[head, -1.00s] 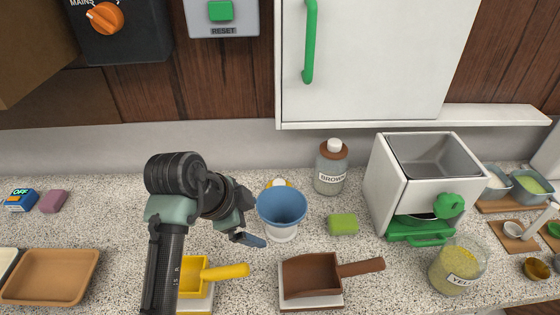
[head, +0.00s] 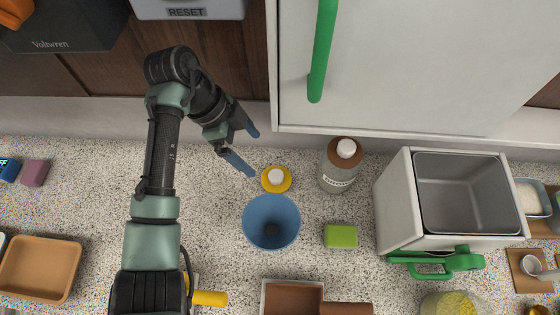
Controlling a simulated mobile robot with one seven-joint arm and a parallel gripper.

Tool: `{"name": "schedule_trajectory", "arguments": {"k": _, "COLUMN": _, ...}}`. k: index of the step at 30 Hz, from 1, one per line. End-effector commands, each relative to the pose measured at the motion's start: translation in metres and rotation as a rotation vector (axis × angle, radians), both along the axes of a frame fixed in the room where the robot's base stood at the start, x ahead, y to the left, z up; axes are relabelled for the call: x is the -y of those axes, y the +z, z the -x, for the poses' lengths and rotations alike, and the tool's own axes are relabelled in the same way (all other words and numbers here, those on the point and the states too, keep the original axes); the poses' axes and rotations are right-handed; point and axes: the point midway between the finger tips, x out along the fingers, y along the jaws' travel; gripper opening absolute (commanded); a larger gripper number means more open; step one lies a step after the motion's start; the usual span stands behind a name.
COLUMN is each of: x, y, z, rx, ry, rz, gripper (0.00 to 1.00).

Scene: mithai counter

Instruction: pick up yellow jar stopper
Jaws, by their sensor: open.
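The yellow jar stopper (head: 276,179) is a yellow disc with a white knob on top. It lies on the speckled counter in the head view, behind the blue funnel (head: 271,221) and left of the brown-lidded jar (head: 340,165). My gripper (head: 254,154) is open and empty. Its two blue fingers are up and to the left of the stopper in the picture, with the lower fingertip close to the stopper's left edge. I cannot tell its exact height above the counter.
A green block (head: 341,236) lies right of the funnel. A white machine with a grey hopper (head: 468,190) stands further right. A cabinet with a green handle (head: 322,50) hangs behind. A brown scoop (head: 292,299) is in front. The counter left of my arm is mostly clear around a tan tray (head: 38,268).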

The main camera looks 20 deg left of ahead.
Motion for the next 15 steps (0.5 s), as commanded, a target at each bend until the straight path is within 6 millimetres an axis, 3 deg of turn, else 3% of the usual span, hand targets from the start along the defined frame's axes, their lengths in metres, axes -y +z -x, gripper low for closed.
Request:
{"name": "schedule_trajectory", "arguments": {"k": 9, "x": 0.022, "y": -0.051, "z": -0.003, "rx": -0.003, "ry": 0.000, "rz": 0.002, "gripper": 1.00}}
{"name": "schedule_trajectory", "arguments": {"k": 15, "x": 0.027, "y": -0.064, "z": -0.004, "rx": -0.001, "ry": 0.001, "rz": -0.001, "gripper": 1.00}}
